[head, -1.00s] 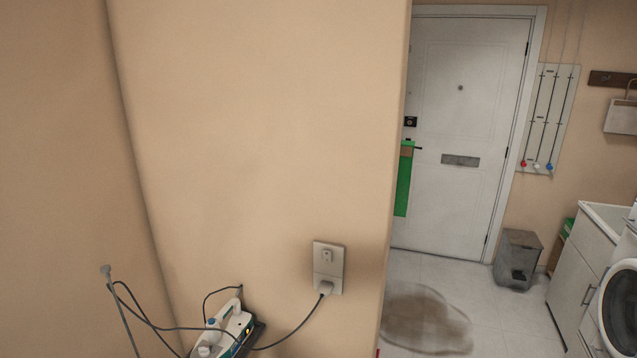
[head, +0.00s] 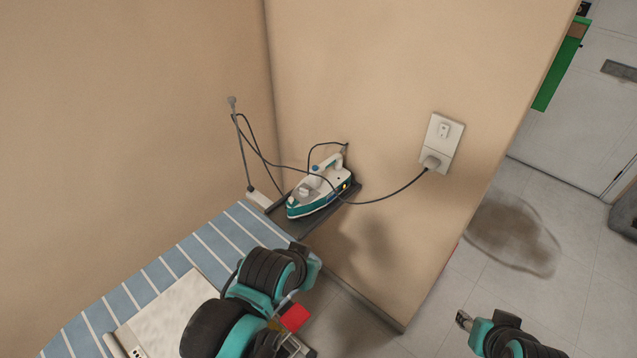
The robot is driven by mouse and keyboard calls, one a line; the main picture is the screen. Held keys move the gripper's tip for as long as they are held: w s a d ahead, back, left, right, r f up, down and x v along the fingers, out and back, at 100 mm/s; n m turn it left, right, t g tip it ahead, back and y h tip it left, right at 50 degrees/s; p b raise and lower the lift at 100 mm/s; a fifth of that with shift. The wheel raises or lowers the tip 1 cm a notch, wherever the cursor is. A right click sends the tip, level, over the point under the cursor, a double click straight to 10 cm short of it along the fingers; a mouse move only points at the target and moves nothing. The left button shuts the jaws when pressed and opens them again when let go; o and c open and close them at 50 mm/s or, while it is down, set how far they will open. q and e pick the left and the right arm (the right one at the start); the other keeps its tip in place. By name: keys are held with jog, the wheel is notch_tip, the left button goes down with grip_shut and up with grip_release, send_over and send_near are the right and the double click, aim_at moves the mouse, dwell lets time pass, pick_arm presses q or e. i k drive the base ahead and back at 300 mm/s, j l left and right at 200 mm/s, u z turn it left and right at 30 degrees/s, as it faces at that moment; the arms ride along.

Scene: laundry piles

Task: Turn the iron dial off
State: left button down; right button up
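The white and teal iron (head: 320,192) rests on a dark tray (head: 300,228) at the far end of the ironing board, near the wall corner. A pale round knob-like part (head: 304,189) shows on the iron's near end; I cannot tell whether it is the dial or how it is set. A small orange light shows on the iron's right side. My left arm is at the bottom centre, in front of and below the iron, apart from it; its fingertips cannot be made out. My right gripper (head: 463,320) is at the bottom right, far from the iron; its finger opening is too small to tell.
The blue striped ironing board (head: 165,268) runs to the lower left. A dark cord loops over the iron to the plug in the wall socket (head: 436,146). A thin rod (head: 241,145) stands left of the iron. Tiled floor with a brown stain (head: 515,232) lies at right.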

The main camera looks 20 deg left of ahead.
aim_at(304, 192)
jog(key=i+l+u, duration=0.15)
jog(key=i, duration=0.3)
jog(key=i+l+u, duration=0.1)
jog(key=i+l, duration=0.3)
